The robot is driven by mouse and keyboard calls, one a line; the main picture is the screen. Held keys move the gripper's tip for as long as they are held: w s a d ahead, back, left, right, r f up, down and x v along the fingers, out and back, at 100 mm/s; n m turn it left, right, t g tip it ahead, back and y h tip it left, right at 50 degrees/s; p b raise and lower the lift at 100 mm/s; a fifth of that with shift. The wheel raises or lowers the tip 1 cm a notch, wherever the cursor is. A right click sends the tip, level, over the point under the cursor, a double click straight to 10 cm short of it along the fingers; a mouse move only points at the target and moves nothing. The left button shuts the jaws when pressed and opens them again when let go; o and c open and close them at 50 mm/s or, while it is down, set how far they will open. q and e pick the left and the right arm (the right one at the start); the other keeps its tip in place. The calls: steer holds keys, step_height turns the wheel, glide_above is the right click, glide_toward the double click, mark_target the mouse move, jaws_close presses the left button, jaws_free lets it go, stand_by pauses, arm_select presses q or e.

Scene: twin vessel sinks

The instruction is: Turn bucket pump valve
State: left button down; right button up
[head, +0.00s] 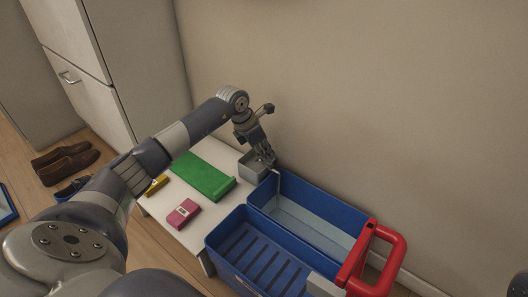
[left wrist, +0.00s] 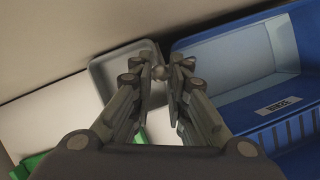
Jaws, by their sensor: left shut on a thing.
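A twin blue bucket stands at the lower right in the head view, with a front basin (head: 222,238) and a rear basin (head: 325,205). My left gripper (head: 266,158) is over this box. In the left wrist view its fingers (left wrist: 172,74) are closed around a small rounded grey knob (left wrist: 187,63), likely the valve, between box and bucket. The fingers hide most of it.
A red handle (head: 396,258) rises at the bucket's right end. A green slab (head: 203,176), a pink block (head: 183,213) and a yellow piece (head: 157,185) lie on the white bench (head: 160,208). Brown shoes (head: 65,163) are on the floor. The wall is close behind.

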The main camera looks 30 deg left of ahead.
arm_select(q)
steer(key=shift+w+m+g+h, duration=0.25)
steer(key=shift+m+h, duration=0.15)
steer(key=shift+m, duration=0.75)
steer(key=shift+w+m+g+h, duration=0.25)
steer(key=shift+m+h, duration=0.15)
steer(key=shift+m, duration=0.75)
steer(key=c, duration=1.5)
jaws_free()
steer(key=shift+c, duration=0.2)
steer(key=v, duration=1.2)
